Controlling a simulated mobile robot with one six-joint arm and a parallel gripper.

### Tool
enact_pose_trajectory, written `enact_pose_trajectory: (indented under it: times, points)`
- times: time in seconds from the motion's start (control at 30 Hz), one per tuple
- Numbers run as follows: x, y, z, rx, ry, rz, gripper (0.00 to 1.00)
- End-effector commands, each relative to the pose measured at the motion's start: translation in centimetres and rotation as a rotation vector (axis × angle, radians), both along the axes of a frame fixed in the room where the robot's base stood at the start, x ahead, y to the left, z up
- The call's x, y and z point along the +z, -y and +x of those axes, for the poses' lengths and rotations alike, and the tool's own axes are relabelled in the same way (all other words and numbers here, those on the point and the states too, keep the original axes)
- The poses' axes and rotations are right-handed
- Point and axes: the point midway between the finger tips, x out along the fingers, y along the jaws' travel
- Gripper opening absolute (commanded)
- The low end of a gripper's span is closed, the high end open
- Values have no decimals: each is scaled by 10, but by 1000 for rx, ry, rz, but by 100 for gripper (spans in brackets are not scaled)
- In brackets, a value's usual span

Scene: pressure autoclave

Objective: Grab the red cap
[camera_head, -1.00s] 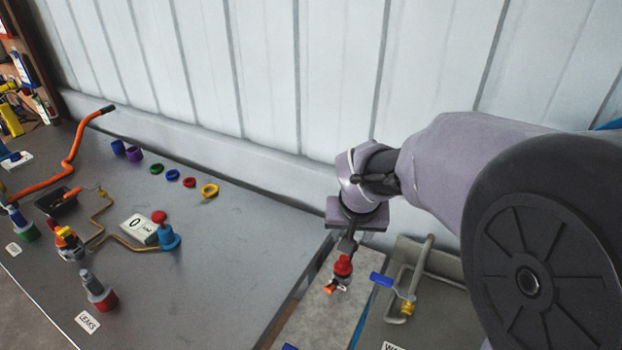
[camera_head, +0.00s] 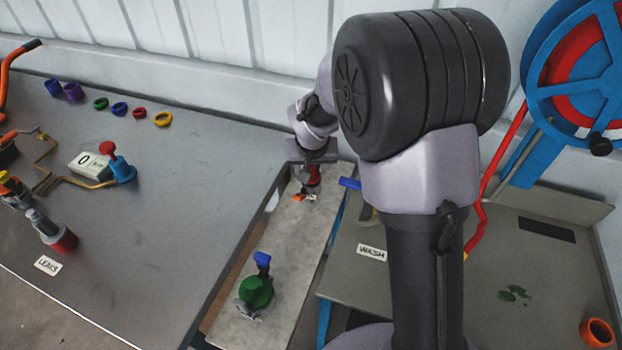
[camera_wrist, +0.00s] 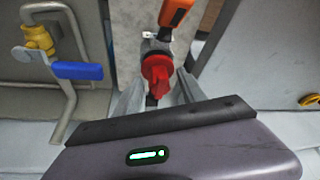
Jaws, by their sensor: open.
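A red cap-like part (camera_head: 314,174) sits on a small fitting on the narrow grey strip between the two worktops. In the wrist view the red cap (camera_wrist: 157,72) lies between the two fingers, with an orange handle (camera_wrist: 177,12) beyond it. My gripper (camera_head: 312,166) is above the red cap and pointing down. In the wrist view my gripper (camera_wrist: 158,88) has one finger on each side of the cap. Whether the fingers touch it cannot be told. The lower part of the fitting is hidden.
A yellow valve with a blue lever (camera_wrist: 78,70) stands close to the left in the wrist view. A green valve (camera_head: 255,291) stands nearer on the strip. A blue gauge device with a red knob (camera_head: 107,147) and coloured rings are on the left worktop.

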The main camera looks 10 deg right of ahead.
Motion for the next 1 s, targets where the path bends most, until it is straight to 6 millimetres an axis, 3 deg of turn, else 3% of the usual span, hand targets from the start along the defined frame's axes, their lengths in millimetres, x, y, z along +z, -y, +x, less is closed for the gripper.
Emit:
enact_pose_trajectory:
  times: [0.1,0.33,0.6,0.83,1.0]
  points:
    - [2,0,0,0,0,0,44]
    - [2,0,0,0,0,0,1]
    - [6,0,0,1,1,-1,1]
    - [42,0,0,1,2,-1,1]
    - [42,4,-35,0,-1,-1,1]
